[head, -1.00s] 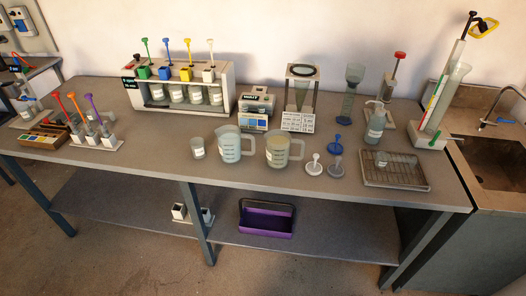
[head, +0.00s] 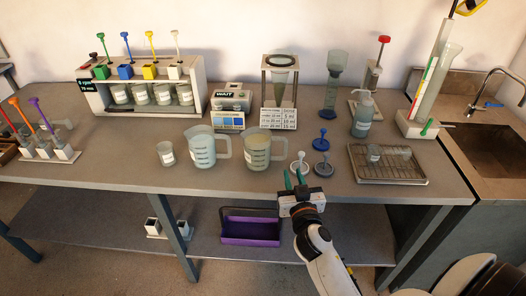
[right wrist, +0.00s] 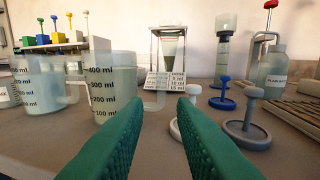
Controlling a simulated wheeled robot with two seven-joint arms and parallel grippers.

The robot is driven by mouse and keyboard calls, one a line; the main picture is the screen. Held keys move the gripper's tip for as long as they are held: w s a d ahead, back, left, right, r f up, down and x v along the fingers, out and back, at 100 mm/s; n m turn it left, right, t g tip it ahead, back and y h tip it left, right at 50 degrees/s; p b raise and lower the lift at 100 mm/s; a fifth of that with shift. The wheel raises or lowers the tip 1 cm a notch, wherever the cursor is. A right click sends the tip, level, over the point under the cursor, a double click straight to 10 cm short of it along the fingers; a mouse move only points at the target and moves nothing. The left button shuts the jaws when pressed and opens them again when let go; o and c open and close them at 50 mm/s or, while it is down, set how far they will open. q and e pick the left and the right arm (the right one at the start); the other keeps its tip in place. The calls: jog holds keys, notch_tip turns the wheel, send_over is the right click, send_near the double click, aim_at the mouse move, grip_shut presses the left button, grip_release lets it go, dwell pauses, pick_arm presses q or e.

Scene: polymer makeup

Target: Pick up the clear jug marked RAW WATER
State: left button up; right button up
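Two clear jugs with handles on their right sides stand upright at the front middle of the bench. The left jug (head: 203,150) holds bluish liquid; the right jug (head: 256,152) holds cloudier, yellowish liquid. No label saying RAW WATER is readable on either. In the right wrist view, the nearer jug (right wrist: 112,85) shows millilitre marks just beyond the left finger, with the other jug (right wrist: 40,88) at far left. My right gripper (head: 294,178), with green fingers, is open and empty at the bench's front edge, right of the right jug and apart from it. My left gripper is not in view.
A small beaker (head: 166,153) stands left of the jugs. White (head: 299,165) and grey (head: 322,168) stands with upright posts sit close beyond my right gripper. A wire rack tray (head: 390,178) lies further right. A funnel stand (head: 279,95) is behind.

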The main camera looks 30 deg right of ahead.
aim_at(286, 148)
jog(key=p+x, duration=0.1)
jog(key=x, duration=0.6)
jog(key=shift+w+d+r, duration=0.1)
jog(key=shift+w+r, duration=0.1)
jog(key=shift+w, duration=0.15)
jog(key=p+x, duration=0.1)
jog(key=x, duration=0.2)
jog(key=shift+w+d+r, duration=0.2)
jog(key=shift+w+d+f, duration=0.1)
jog(key=shift+w+d, duration=0.1)
jog(key=shift+w, duration=0.35)
grip_shut()
